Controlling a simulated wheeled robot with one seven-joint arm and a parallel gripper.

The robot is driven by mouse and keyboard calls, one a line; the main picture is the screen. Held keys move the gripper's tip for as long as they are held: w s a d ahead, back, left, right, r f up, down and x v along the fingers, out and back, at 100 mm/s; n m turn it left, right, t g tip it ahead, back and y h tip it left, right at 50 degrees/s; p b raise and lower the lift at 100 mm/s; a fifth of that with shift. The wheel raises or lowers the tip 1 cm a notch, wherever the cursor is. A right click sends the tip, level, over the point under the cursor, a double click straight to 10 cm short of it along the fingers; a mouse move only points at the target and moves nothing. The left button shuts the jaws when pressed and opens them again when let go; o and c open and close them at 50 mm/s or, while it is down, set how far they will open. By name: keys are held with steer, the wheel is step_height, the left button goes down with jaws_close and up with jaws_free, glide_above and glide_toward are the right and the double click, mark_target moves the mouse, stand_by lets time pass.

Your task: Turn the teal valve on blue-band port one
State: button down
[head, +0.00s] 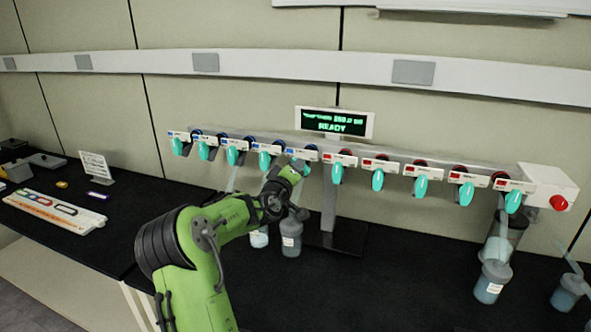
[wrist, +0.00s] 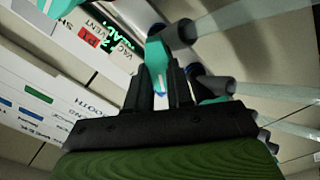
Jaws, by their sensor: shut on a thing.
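A row of teal valves hangs from a long manifold, with blue-band ports on the left half and red-band ports on the right. My gripper (head: 296,174) is at the rightmost blue-band port (head: 303,148), just left of the display post. In the wrist view my gripper (wrist: 160,92) has its two black fingers closed around the lower end of a teal valve (wrist: 156,56). The top of this valve (head: 303,165) shows beside my gripper in the head view. The port numbers are too small to read, so I cannot tell whether this is port one.
A display (head: 335,123) reading READY stands above the manifold's middle. Jars (head: 291,238) hang or stand below my gripper, and another jar (head: 492,282) is at the right. A red button (head: 559,203) is at the manifold's right end. A tray (head: 50,210) lies on the left bench.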

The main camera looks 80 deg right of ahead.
steer(key=shift+f+n, duration=0.15)
steer(key=shift+n, duration=0.35)
steer(key=c, duration=1)
jaws_free()
steer(key=w+a+b, duration=0.1)
steer(key=a+b, duration=0.1)
steer(key=a, duration=1.3)
steer(key=shift+w+a+b, duration=0.25)
steer(key=shift+a+b, duration=0.05)
steer(key=shift+a, duration=0.05)
